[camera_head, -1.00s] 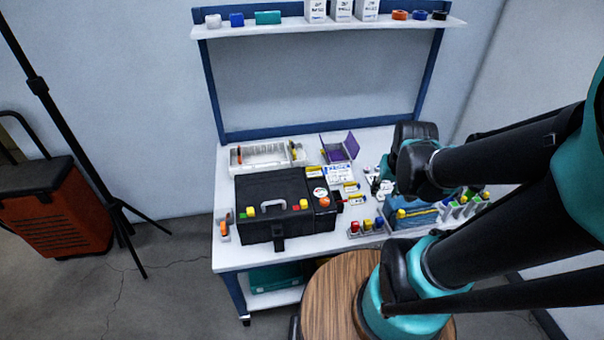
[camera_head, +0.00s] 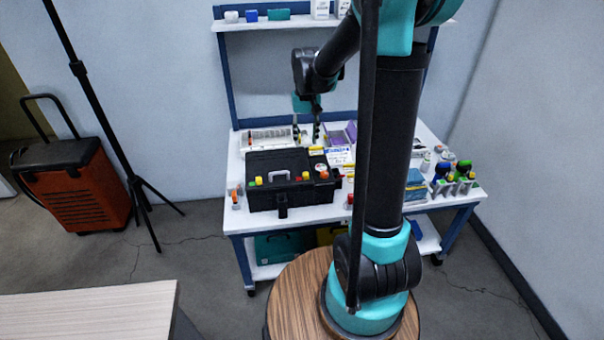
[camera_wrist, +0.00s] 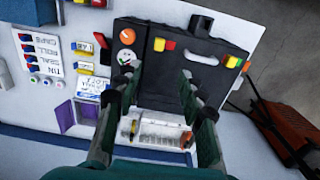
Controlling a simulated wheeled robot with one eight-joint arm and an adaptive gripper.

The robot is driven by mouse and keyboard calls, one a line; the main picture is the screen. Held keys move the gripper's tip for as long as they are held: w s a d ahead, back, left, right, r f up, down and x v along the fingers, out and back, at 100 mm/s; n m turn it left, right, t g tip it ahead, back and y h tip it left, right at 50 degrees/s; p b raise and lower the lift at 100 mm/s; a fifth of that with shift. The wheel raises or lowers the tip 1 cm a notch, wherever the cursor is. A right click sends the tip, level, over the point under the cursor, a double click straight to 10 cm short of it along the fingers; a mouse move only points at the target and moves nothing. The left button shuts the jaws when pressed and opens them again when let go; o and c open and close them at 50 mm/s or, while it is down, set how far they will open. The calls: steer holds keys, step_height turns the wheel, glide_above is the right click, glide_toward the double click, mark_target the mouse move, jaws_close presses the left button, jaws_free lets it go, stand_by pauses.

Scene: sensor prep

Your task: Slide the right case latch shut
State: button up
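A black case (camera_head: 275,162) lies closed on the workbench, with a pale handle (camera_head: 279,175) on its near side. The right latch, a small yellow block (camera_head: 306,176), sits to the right of the handle, with a red patch beside it. The same yellow block shows left of the handle in the wrist view (camera_wrist: 159,44). A similar yellow block (camera_head: 258,181) marks the left latch. I cannot tell whether either latch is shut. My gripper (camera_head: 306,131) points down above the back of the case, fingers apart and empty. In the wrist view its fingers (camera_wrist: 159,78) straddle part of the case.
A grey tray (camera_head: 268,136) lies behind the case and a purple box (camera_head: 351,131) to its right. An orange round item (camera_head: 325,174) is at the case's right end. Bottles and a rack (camera_head: 460,187) stand at the bench's right. An upper shelf (camera_head: 272,24) overhangs the back.

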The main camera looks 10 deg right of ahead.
mark_target(306, 173)
step_height(306, 173, down, 15)
steer(key=shift+d+f, duration=0.1)
stand_by(0.4)
steer(key=shift+c, duration=0.5)
jaws_close()
